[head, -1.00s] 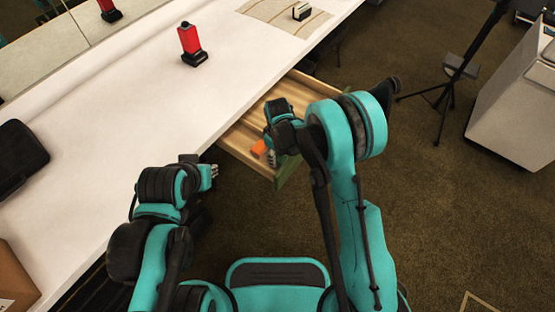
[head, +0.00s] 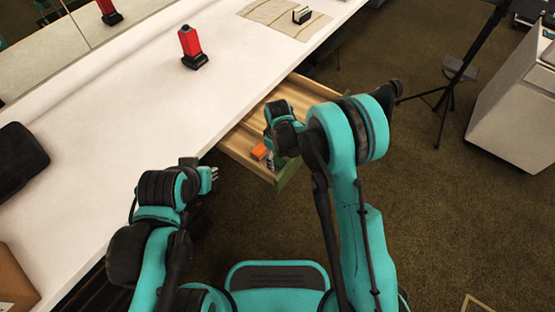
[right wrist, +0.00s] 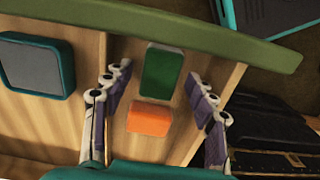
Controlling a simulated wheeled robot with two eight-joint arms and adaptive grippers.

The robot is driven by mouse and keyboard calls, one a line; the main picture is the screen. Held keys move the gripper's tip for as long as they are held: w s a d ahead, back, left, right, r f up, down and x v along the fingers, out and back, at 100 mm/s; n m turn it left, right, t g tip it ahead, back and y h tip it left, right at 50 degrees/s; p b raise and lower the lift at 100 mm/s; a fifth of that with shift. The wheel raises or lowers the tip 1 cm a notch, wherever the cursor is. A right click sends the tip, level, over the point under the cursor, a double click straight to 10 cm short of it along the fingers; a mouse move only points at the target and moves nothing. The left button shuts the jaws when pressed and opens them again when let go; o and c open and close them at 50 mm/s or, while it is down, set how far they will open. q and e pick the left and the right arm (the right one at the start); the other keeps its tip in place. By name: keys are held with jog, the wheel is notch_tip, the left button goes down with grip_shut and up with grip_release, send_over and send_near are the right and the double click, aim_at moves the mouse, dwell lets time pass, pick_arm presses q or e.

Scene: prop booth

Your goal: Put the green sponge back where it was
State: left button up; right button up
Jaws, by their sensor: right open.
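The green sponge (right wrist: 163,70) lies in the open wooden drawer (head: 293,92), near its green front panel (right wrist: 180,37) in the right wrist view. An orange block (right wrist: 150,118) lies close beside it; this block also shows in the head view (head: 259,151). My right gripper (right wrist: 160,82) is open over the drawer, with its fingers on either side of the sponge and apart from it. In the head view my right gripper (head: 270,160) hides the sponge. My left gripper (head: 213,174) is beside the table's front edge; its finger gap is too small to judge.
A grey, teal-rimmed item (right wrist: 37,65) lies in another part of the drawer, beyond a divider. A red device (head: 190,42) stands on the white table (head: 120,110), with a black case (head: 20,158) at left. Open floor (head: 450,220) lies to the right.

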aim_at(278, 161)
notch_tip(278, 161, up, 11)
jog(key=p, duration=0.3)
jog(key=shift+f+p, duration=0.15)
jog(key=shift+p, duration=0.15)
jog(key=s+d+r+m+t, duration=0.25)
jog(key=d+r, duration=0.35)
jog(key=r, duration=0.3)
jog(key=s+d+r+m+t, duration=0.2)
jog(key=s+d+r+m, duration=0.2)
jog(key=s+d, duration=0.2)
jog(key=s+d+r+m+t, duration=0.2)
jog(key=s+d+r+m, duration=0.2)
jog(key=s, duration=0.6)
jog(key=shift+s+d+t, duration=0.3)
jog(key=shift+d+t, duration=0.05)
jog(key=shift+d, duration=0.5)
